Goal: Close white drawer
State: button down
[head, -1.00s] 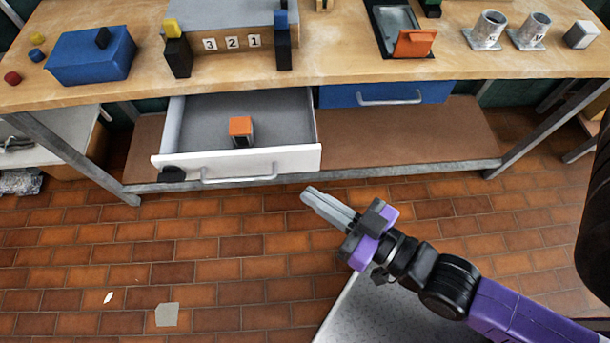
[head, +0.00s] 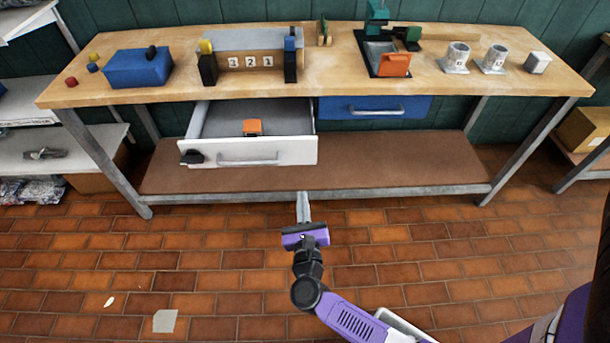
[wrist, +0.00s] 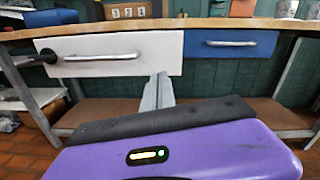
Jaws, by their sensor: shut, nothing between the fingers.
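The white drawer (head: 290,151) is pulled out under the left half of the workbench in the head view. An orange-topped block (head: 252,127) lies inside it. Its front has a grey bar handle (head: 248,162) and a black knob-like piece (head: 192,157) at the left corner. The drawer front (wrist: 110,57) also shows in the wrist view. My gripper (head: 303,196) is shut and empty, in front of the bench and apart from the drawer in the head view. In the wrist view its fingertips (wrist: 161,78) overlap the drawer front's lower right part; I cannot tell the gap.
A blue drawer (head: 375,107) beside it is closed. The bench top (head: 330,78) holds a blue box (head: 138,68), a number block (head: 250,62), an orange-flapped tray (head: 395,64) and grey cups (head: 457,56). A brown lower shelf (head: 400,168) runs below.

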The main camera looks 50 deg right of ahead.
jog(key=w+d+m, duration=0.1)
jog(key=w+d, duration=0.1)
jog(key=d, duration=0.2)
jog(key=w+d+m, duration=0.1)
jog(key=w+d, duration=0.2)
jog(key=w+d+p, duration=0.1)
jog(key=w+d, duration=0.1)
jog(key=d, duration=0.2)
jog(key=shift+w+d+f+m+g, duration=0.1)
jog(key=shift+w+d+m+g, duration=0.2)
jog(key=shift+w+d+m, duration=0.1)
jog(key=b, duration=1.5)
send_near(302, 125)
jog(key=w+d+r, duration=0.1)
jog(key=d, duration=0.1)
jog(key=w+d+r, duration=0.1)
jog(key=w+d, duration=0.1)
jog(key=w+d+r, duration=0.2)
jog(key=shift+w+d, duration=0.2)
jog(key=shift+d, duration=0.15)
jog(key=shift+w+d+r+b, duration=0.1)
jog(key=shift+w+d+b, duration=0.25)
jog(key=shift+d+b, duration=0.15)
jog(key=shift+w+r, duration=0.1)
jog(key=shift+r, duration=0.25)
jog(key=shift+d, duration=0.1)
